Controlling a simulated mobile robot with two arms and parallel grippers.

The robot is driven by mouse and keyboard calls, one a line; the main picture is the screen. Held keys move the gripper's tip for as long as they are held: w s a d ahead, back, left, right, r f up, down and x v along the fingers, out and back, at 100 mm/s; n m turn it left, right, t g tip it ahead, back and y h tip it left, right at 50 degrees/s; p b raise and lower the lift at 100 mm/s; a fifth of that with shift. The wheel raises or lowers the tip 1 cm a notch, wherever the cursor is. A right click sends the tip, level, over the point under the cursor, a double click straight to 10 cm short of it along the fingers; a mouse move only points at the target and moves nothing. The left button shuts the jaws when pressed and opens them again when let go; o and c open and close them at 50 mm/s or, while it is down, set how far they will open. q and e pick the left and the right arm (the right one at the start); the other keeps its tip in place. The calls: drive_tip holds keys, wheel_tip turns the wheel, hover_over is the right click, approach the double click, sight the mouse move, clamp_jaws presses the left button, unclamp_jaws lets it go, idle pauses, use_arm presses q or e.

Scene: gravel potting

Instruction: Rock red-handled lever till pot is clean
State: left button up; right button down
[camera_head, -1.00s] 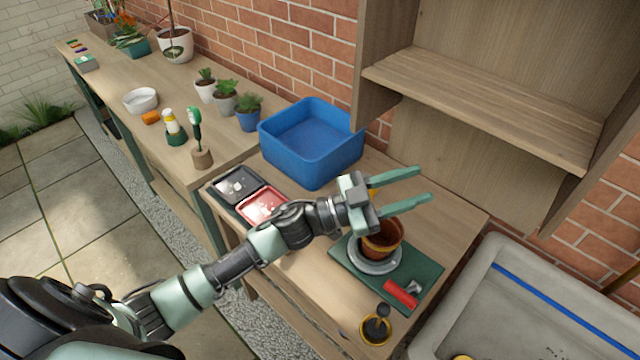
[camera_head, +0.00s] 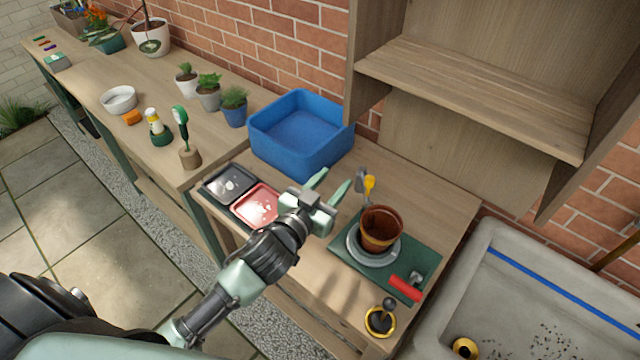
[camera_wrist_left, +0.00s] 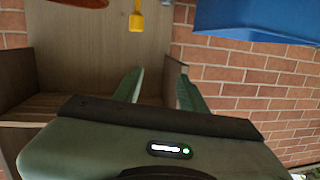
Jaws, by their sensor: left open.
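A terracotta pot (camera_head: 381,228) stands upright on a round grey plate (camera_head: 362,254) on a green base (camera_head: 428,259) at the right of the bench. Whether it is clean I cannot tell. The lever's red handle (camera_head: 405,287) lies at the front right of that base. My left gripper (camera_head: 333,183) is open and empty, left of and behind the pot, apart from the lever. In the left wrist view its fingers (camera_wrist_left: 158,88) stand apart with nothing between them. The pot's edge (camera_wrist_left: 82,3) shows at the top there. My right gripper is not in view.
A blue bin (camera_head: 300,165) stands behind my left gripper, with black (camera_head: 229,184) and red (camera_head: 256,204) trays left of it. A yellow-handled tool (camera_head: 369,185) is behind the pot. A black-knobbed item (camera_head: 381,318) stands in front. A sink (camera_head: 490,225) is at right.

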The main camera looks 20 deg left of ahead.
use_arm(q)
drive_tip(key=shift+s+a+f+g+y, duration=0.3)
drive_tip(key=shift+s+a+f+g, duration=0.15)
drive_tip(key=shift+a+f, duration=0.3)
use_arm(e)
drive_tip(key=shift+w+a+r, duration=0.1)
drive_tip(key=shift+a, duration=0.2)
use_arm(q)
drive_tip(key=shift+d, duration=0.1)
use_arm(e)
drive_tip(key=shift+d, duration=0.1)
